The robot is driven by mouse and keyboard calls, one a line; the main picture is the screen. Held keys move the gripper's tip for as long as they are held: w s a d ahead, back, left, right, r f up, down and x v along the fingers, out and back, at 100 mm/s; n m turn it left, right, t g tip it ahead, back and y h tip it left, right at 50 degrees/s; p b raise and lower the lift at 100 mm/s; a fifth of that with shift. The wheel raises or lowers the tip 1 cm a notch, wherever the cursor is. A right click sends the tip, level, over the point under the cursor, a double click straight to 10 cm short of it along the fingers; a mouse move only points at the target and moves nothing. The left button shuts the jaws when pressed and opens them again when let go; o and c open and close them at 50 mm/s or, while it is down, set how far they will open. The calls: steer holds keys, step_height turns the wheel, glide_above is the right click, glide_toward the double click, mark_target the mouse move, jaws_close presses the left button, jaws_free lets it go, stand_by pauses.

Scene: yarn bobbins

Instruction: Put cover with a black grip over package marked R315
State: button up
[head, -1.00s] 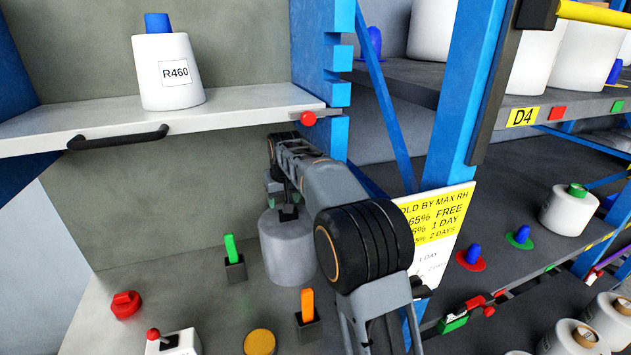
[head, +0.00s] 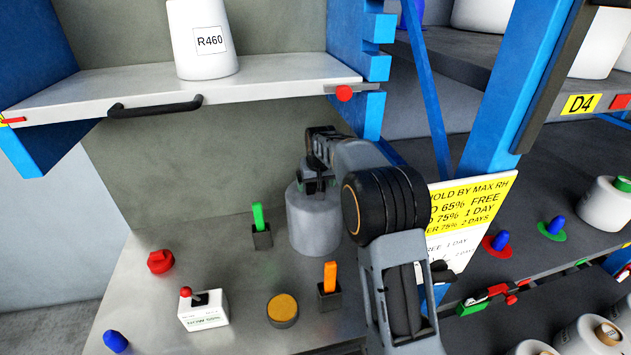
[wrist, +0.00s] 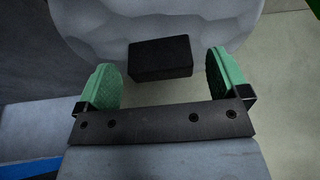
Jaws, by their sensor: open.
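A grey, rounded cover (head: 314,225) stands on the lower counter in the head view. Its black grip (wrist: 160,58) shows in the wrist view as a dark block on top of the pale cover (wrist: 110,28). My gripper (wrist: 170,75) is open, with one green pad on either side of the grip and gaps on both sides. In the head view my gripper (head: 317,185) is right at the cover's top, partly hidden by my arm. No package marked R315 can be read; the white package on the upper shelf reads R460 (head: 205,45).
Near the cover stand a green peg in a holder (head: 259,225) and an orange peg in a holder (head: 329,287). A yellow disc (head: 282,310), a joystick box (head: 203,309) and a red knob (head: 160,261) are on the counter. The upper shelf (head: 270,85) overhangs behind; a blue post (head: 510,90) rises right.

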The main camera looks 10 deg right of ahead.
steer(key=shift+c, duration=0.4)
steer(key=c, duration=1)
steer(key=shift+r, duration=2)
